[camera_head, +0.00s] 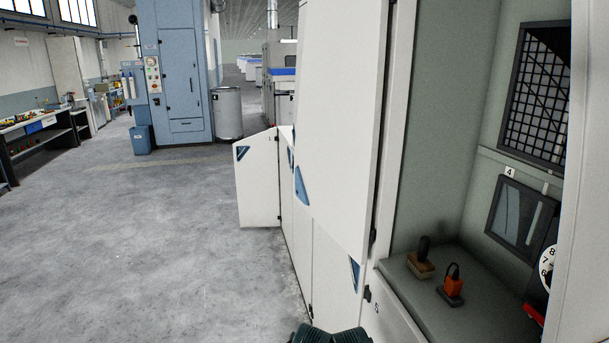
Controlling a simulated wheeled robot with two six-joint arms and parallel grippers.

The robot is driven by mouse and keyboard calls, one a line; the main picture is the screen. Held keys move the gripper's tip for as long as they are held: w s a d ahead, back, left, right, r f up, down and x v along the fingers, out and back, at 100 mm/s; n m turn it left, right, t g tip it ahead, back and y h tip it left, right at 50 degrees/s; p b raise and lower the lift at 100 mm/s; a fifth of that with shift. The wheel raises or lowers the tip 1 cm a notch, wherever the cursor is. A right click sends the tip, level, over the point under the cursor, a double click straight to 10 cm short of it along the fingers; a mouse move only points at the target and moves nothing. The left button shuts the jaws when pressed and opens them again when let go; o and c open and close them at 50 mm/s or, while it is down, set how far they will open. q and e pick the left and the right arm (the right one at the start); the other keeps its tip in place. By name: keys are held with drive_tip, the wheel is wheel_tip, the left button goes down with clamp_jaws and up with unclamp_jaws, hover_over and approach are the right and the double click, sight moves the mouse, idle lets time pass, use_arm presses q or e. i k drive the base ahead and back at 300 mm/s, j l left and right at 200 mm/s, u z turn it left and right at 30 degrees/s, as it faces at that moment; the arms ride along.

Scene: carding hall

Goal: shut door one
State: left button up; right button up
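Door one (258,185) is a low white panel with a small "1" near its top right corner and a dark blue triangle at its top left. It stands open, swung out to the left from the far end of the white machine's row of doors. Its broad face is turned toward me, and floor shows on its left.
A tall white door (340,110) stands close on the right. Beside it an open compartment holds a wood-based brush-like tool (421,266) and an orange tool (453,287). Grey floor (150,250) is clear at left. A blue cabinet (184,85) and grey bin (227,113) stand beyond.

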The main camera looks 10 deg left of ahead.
sight(256, 157)
drive_tip(key=i+j+u, duration=0.3)
drive_tip(key=i+j, duration=0.6)
drive_tip(key=i+j+u, duration=0.15)
drive_tip(key=i, duration=0.75)
drive_tip(key=i+j+u, duration=0.2)
drive_tip(key=i, duration=2.5)
drive_tip(key=i+z, duration=0.15)
drive_tip(key=i, duration=0.75)
drive_tip(key=i+j+z, duration=0.2)
drive_tip(key=i, duration=0.7)
drive_tip(key=i+l+z, duration=0.2)
drive_tip(key=i, duration=0.4)
drive_tip(key=l, duration=0.1)
